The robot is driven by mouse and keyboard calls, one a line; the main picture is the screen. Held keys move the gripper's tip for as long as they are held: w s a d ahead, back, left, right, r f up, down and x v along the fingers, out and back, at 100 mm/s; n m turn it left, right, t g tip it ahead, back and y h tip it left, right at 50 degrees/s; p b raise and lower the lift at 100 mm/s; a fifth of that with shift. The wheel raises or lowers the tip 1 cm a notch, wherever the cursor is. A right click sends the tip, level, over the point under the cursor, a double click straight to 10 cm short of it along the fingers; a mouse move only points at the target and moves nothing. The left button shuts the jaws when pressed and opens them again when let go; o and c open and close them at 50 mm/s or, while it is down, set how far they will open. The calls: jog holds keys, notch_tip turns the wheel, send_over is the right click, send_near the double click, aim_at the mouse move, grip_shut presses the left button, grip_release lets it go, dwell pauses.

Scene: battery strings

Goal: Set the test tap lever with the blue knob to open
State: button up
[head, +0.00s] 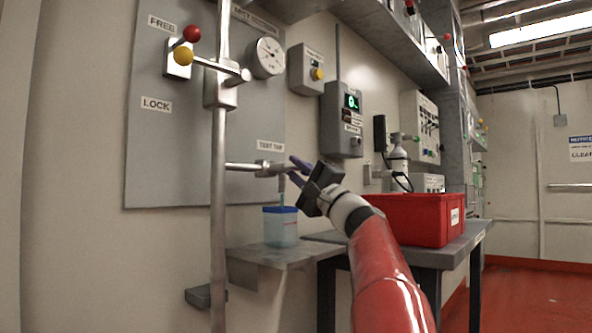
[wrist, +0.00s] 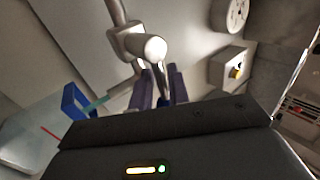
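The test tap (head: 268,169) is a metal fitting on a pipe at the lower right of the grey wall panel, under a "TEST TAP" label (head: 270,146). My gripper (head: 296,172) is at the tap's right end, its dark purple fingers pointing at it. In the wrist view the tap's round end (wrist: 155,48) is just beyond the fingers (wrist: 161,82). A thin metal lever runs from it down between the two fingers. A little blue shows there, but the knob is mostly hidden by my gripper. I cannot tell whether the fingers press on it.
A clear container with a blue rim (head: 280,228) stands on a small shelf (head: 262,257) below the tap. A vertical pipe (head: 218,215) runs left of it. A red crate (head: 403,218) sits on a table at right.

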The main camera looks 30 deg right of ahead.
jog(key=shift+o, duration=0.6)
jog(key=shift+s, duration=0.1)
jog(key=b+v, duration=0.1)
jog(key=v, duration=0.6)
jog(key=shift+s+f+b, duration=0.25)
jog(key=shift+s+b, duration=0.05)
jog(key=shift+b, duration=0.05)
jog(key=shift+d, duration=0.1)
